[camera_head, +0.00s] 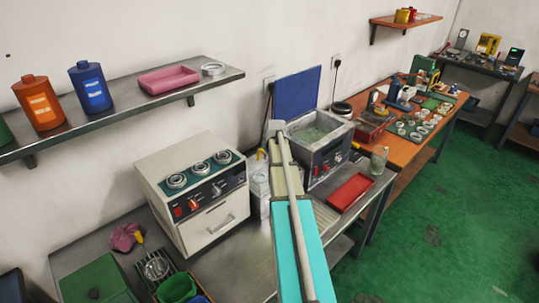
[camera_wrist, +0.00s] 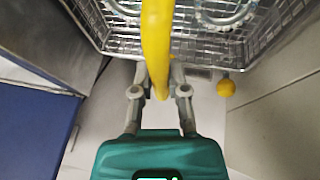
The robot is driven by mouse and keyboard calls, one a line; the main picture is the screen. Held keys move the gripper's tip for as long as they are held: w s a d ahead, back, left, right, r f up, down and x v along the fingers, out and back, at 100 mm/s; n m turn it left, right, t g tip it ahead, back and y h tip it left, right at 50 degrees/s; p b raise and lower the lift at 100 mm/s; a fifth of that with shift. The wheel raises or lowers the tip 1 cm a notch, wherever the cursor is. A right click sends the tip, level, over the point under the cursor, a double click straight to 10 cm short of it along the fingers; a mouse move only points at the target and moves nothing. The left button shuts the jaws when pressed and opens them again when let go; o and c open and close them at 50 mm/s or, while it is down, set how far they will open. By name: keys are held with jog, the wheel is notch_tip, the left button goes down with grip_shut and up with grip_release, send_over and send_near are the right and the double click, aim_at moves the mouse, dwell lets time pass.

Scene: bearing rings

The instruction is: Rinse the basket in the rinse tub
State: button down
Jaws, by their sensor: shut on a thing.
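The wire basket (camera_wrist: 250,45) fills the top of the wrist view, with metal rings (camera_wrist: 225,12) inside it. Its thick yellow handle (camera_wrist: 156,40) runs down between my fingers. My gripper (camera_wrist: 158,92) is shut on this handle. In the head view my gripper (camera_head: 275,128) is at the far end of my arm, between the white cabinet and the tank; my arm partly hides this spot. A pale, see-through shape (camera_head: 257,185) stands there; I cannot tell whether it is the basket or the rinse tub. A metal tank (camera_head: 322,138) with greenish liquid stands beside it.
The tank's blue lid (camera_head: 297,92) stands open. The white cabinet (camera_head: 192,190) with dials is left of my arm. A yellow knob (camera_wrist: 226,88) is close to the basket.

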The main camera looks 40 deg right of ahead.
aim_at(268, 173)
jog(key=shift+f+b, duration=4.3)
jog(key=shift+f, duration=0.3)
jog(key=shift+r+p, duration=1.5)
jog(key=shift+f, duration=0.15)
jog(key=shift+f+b, duration=1.4)
jog(key=shift+b, duration=0.15)
jog(key=shift+r, duration=0.25)
